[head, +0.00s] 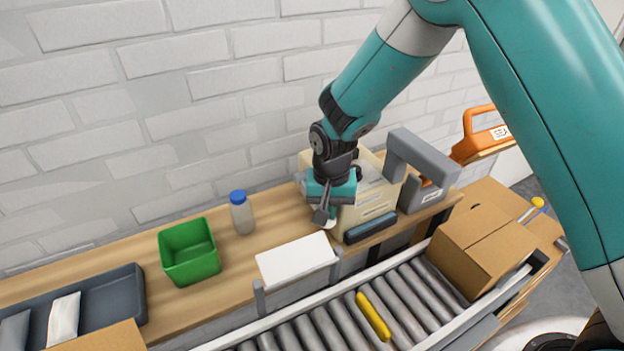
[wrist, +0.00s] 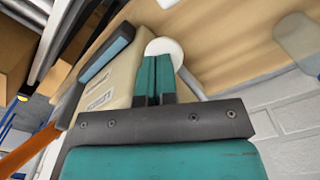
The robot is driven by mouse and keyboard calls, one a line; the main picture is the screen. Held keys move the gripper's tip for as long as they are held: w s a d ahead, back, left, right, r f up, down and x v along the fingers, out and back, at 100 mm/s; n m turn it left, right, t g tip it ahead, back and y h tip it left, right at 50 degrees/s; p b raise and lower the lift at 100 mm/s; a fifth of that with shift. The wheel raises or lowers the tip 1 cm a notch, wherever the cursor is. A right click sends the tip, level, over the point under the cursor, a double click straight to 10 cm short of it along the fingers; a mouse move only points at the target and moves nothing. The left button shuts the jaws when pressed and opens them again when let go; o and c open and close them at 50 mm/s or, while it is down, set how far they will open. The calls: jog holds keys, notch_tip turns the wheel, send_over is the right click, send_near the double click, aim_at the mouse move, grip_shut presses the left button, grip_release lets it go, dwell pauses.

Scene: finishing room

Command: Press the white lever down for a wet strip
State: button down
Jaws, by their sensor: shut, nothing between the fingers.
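The beige tape machine (head: 377,204) stands on the wooden bench, with a dark slot bar (head: 370,228) along its front. The white lever's round end (head: 330,224) shows at the machine's left side, just under my gripper (head: 325,214). In the wrist view the white round end (wrist: 165,46) lies right at my shut fingertips (wrist: 155,60), partly hidden behind them. I cannot tell whether they touch it. My fingers are together and empty. The machine's beige side (wrist: 112,90) and the bar (wrist: 106,60) show left of the fingers.
A white pad (head: 296,260), a blue-capped bottle (head: 242,214), a green bin (head: 188,252) and a grey tray (head: 100,298) sit left on the bench. A grey handled device (head: 425,185) stands right of the machine. The roller conveyor (head: 330,325) and a carton (head: 483,250) are in front.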

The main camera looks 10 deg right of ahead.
notch_tip(320, 180, up, 10)
jog(key=w+p, duration=0.2)
jog(key=p, duration=0.5)
jog(key=shift+a+r+p, duration=0.2)
jog(key=shift+a+p, duration=0.15)
jog(key=shift+p, duration=0.05)
jog(key=shift+w, duration=0.1)
dwell(0.5)
notch_tip(320, 180, up, 5)
jog(key=p, duration=0.3)
jog(key=shift+p, duration=0.35)
jog(key=s+d+r+n+y+b, duration=0.1)
jog(key=s+r+n+b, duration=0.2)
jog(key=s, duration=0.5)
jog(key=s+d+r+n+y+b, duration=0.1)
jog(key=s+r+n+b, duration=0.2)
jog(key=s, duration=0.6)
jog(key=s+d+r+n+y+b, duration=0.1)
jog(key=s+r+n+y+b, duration=0.1)
jog(key=s, duration=0.7)
jog(key=shift+d+r+n+b, duration=0.15)
jog(key=shift+r+n+b, duration=0.3)
jog(key=shift+r+n, duration=0.45)
